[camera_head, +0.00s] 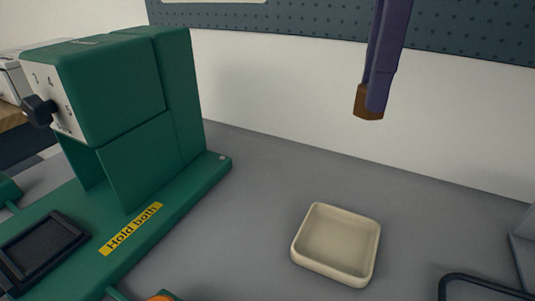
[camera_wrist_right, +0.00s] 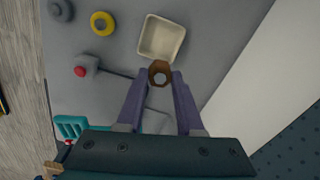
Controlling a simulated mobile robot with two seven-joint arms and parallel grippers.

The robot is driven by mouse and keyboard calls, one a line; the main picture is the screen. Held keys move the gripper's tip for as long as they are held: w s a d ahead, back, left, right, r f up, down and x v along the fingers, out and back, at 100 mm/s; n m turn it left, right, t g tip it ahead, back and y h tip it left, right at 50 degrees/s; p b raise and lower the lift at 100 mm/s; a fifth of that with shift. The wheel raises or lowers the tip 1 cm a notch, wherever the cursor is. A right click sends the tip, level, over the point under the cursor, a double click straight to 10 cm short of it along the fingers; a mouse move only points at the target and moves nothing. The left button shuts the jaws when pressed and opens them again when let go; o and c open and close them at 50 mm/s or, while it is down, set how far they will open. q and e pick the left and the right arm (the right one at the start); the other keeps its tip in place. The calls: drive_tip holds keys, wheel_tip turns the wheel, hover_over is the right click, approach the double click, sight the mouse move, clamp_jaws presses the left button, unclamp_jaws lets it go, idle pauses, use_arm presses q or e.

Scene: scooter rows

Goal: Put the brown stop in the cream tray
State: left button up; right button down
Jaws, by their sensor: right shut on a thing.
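The brown stop (camera_head: 365,108) is a small nut-like piece with a hole, held between the purple fingertips of my right gripper (camera_head: 374,96). In the right wrist view the stop (camera_wrist_right: 152,74) shows between the tips of the right gripper (camera_wrist_right: 161,80). The cream tray (camera_head: 338,207) is a shallow, empty square tray on the grey bench. In the head view the stop is in the air above the bench, higher in the picture than the tray. The tray also shows in the right wrist view (camera_wrist_right: 161,38), just beyond the stop. My left gripper is not in view.
A green machine (camera_head: 130,100) with a dial and a "Hold both" label stands at the left. A dark bent bar (camera_head: 480,280) is at the lower right. A yellow ring (camera_wrist_right: 93,23) and a red button (camera_wrist_right: 80,71) lie beyond. Bench around the tray is clear.

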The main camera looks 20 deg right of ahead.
drive_tip(key=shift+d+f+m, duration=0.1)
drive_tip(key=shift+f+m, duration=0.4)
drive_tip(key=shift+f, duration=0.05)
wheel_tip(320, 180, down, 15)
drive_tip(key=b, duration=0.3)
wheel_tip(320, 180, down, 5)
drive_tip(key=shift+b, duration=0.45)
drive_tip(key=c, duration=1)
unclamp_jaws()
drive_tip(key=shift+f, duration=0.15)
drive_tip(key=o, duration=0.5)
drive_tip(key=shift+c, duration=0.2)
